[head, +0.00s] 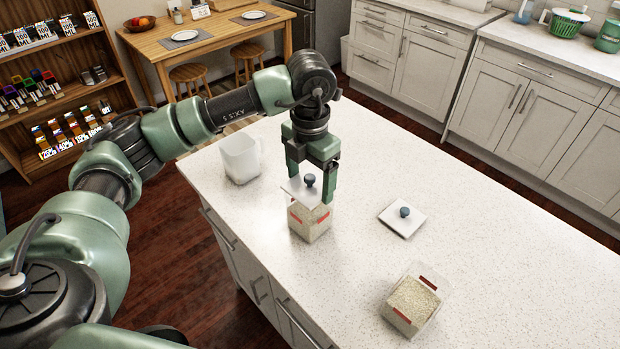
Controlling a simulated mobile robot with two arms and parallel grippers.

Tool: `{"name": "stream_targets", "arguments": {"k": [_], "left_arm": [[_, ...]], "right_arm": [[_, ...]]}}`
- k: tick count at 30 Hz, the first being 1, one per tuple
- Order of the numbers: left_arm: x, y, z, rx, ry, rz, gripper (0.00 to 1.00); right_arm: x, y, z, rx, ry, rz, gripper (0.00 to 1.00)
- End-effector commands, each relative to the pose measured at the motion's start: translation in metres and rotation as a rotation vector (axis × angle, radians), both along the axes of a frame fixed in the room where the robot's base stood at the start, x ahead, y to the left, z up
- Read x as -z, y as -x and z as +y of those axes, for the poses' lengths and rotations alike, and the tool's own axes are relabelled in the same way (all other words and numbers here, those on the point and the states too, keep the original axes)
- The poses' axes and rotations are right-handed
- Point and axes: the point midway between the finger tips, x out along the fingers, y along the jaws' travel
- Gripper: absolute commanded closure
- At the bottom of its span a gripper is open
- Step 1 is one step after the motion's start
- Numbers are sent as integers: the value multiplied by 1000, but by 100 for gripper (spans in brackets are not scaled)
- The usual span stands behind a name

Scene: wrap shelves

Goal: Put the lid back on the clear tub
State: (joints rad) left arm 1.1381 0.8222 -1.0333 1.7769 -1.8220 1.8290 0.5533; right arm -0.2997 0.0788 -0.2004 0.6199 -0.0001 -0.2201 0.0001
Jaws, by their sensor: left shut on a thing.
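A clear tub (309,224) with pale contents and red strips stands on the counter below my left gripper (311,187). A whitish square lid (295,190) with a dark blue knob covers its top. A second clear tub (431,279), open, with pale grains and red strips, stands at the front right. A second lid (394,222) with a dark knob lies flat on the counter. My right gripper is not in view.
A whitish translucent pitcher (241,159) stands on the counter left of my left gripper. The speckled white counter (520,270) is clear to the right. A wooden table (207,42) with plates, a shelf (50,75) and grey cabinets (530,105) stand beyond.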

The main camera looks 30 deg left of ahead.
Motion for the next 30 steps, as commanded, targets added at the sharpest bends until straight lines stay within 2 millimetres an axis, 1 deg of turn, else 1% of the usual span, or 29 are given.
{"name": "stream_targets", "arguments": {"k": [16,30], "left_arm": [[5,0,0,0,0,0,58],[5,0,0,0,0,0,58]], "right_arm": [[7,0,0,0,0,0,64],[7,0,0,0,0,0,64]]}}
